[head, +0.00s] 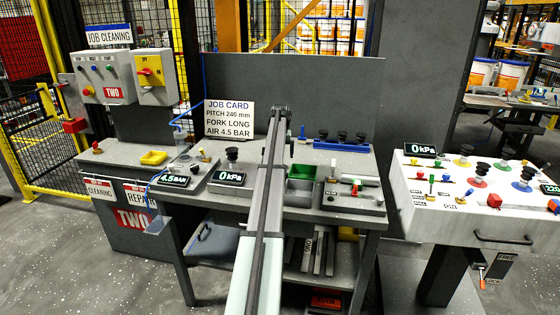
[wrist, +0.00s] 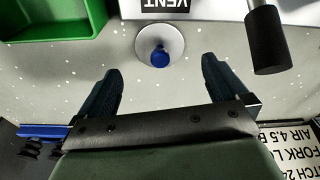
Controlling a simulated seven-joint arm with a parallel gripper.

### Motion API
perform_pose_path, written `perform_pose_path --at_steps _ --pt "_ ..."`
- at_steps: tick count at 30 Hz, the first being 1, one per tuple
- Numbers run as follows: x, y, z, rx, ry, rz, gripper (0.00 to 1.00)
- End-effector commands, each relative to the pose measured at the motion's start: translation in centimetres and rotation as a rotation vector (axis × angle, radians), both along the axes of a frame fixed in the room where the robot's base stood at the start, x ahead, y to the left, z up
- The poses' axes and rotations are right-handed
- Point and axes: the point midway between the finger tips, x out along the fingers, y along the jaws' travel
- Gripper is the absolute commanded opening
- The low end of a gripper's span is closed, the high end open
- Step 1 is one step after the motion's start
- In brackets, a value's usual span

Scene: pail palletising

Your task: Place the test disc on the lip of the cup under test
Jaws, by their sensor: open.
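The test disc (wrist: 174,37) is a pale round disc with a blue knob at its centre. In the wrist view it lies on a grey speckled surface, just beyond my fingertips and roughly between their lines. My gripper (wrist: 160,70) is open, with nothing between its two dark fingers. In the head view my arm hides the fingers, and I cannot make out the disc. What looks like the cup under test is a black bellows cup (head: 232,155) standing upright behind a 0 kPa display, left of my arm. Its lip looks bare.
A green bin (wrist: 50,18) is near the disc. A dark cylinder (wrist: 267,40) on a metal rod stands right of my fingers. A VENT label (wrist: 165,4) is beyond the disc. A blue rack (head: 342,145) with black cups and a job card (head: 229,119) are at the back.

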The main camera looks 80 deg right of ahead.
Motion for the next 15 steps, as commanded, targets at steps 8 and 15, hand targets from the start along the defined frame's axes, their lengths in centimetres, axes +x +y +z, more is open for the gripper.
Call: perform_pose_path --at_steps 8,15 --pt "-0.1 0.5 4.8 -0.001 0.000 0.000 1.00" --pt "-0.2 0.8 6.6 0.000 0.000 0.000 1.00"
